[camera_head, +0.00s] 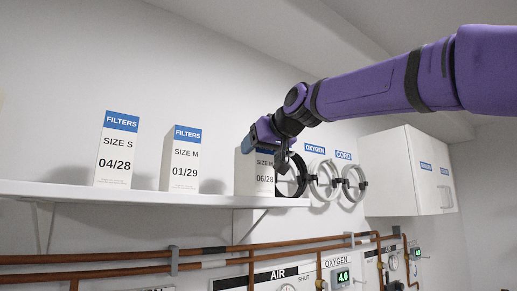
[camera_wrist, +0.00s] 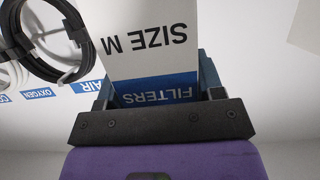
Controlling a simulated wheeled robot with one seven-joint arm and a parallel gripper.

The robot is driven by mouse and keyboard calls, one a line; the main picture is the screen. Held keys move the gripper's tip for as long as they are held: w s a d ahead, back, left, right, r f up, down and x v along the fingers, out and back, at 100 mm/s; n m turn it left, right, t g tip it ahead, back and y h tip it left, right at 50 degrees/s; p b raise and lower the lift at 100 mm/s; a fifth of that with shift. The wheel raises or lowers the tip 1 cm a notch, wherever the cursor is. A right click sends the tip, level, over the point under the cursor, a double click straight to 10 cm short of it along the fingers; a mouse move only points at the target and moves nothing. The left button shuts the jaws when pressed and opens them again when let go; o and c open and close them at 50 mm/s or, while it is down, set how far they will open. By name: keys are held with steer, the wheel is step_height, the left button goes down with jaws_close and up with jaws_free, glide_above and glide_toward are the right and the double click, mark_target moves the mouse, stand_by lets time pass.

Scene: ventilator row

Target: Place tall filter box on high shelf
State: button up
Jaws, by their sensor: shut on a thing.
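The held filter box (camera_head: 254,182) is white with a blue top band and reads SIZE M and 06/28. It is upright at the right end of the high white shelf (camera_head: 150,196), with its base at the shelf surface; I cannot tell whether it fully rests there. My gripper (camera_head: 262,138) is shut on its top from above. In the wrist view the box (camera_wrist: 150,45) sits between the jaws of my gripper (camera_wrist: 158,95), its blue FILTERS band at the fingers. Part of the box's top is hidden by the gripper.
Two more filter boxes stand on the shelf: SIZE S 04/28 (camera_head: 115,155) and SIZE M 01/29 (camera_head: 181,162). Coiled hoses (camera_head: 325,180) hang just right of the shelf end. A white wall cabinet (camera_head: 405,172) is further right. Copper pipes (camera_head: 130,257) run below.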

steer(key=shift+f, duration=0.1)
steer(key=o, duration=1.4)
steer(key=shift+s+d, duration=0.2)
steer(key=shift+s, duration=0.05)
steer(key=v, duration=1.1)
steer(key=shift+s+d+r, duration=0.1)
steer(key=shift+s+r, duration=0.05)
steer(key=shift+r, duration=0.15)
